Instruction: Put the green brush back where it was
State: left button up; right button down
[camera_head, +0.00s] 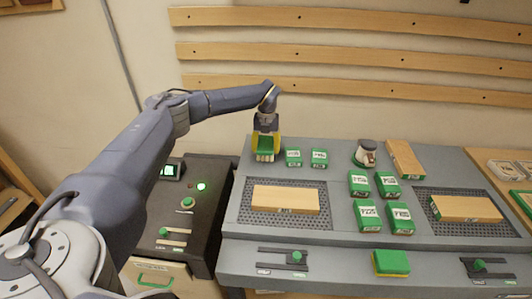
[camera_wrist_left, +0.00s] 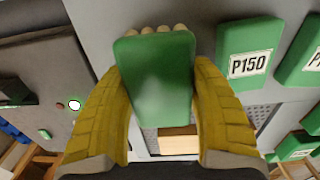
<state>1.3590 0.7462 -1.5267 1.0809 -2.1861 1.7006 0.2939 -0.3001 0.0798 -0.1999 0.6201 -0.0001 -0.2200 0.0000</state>
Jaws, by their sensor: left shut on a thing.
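The green brush (camera_head: 265,143) is at the back left of the grey bench, with pale bristles showing at its lower edge. My left gripper (camera_head: 266,136) is shut on it from above. In the left wrist view, the brush's green back (camera_wrist_left: 155,80) sits between the two yellow fingers of my left gripper (camera_wrist_left: 160,95), with pale bristle tufts at its far end. I cannot tell whether the brush touches the bench top. My right gripper is not in view.
Green labelled blocks (camera_head: 293,157) stand just right of the brush, one marked P150 (camera_wrist_left: 249,65). A wooden board (camera_head: 286,199) lies on a dark perforated mat in front. A black control box (camera_head: 190,205) stands left. A sponge (camera_head: 391,263) lies at the front.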

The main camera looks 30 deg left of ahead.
aim_at(266, 143)
pick_arm(q)
jog(key=shift+f, duration=1.2)
jog(key=shift+f, duration=0.15)
jog(key=o, duration=1.2)
jog(key=shift+o, duration=0.2)
notch_tip(266, 143, up, 12)
jog(key=shift+r, duration=0.15)
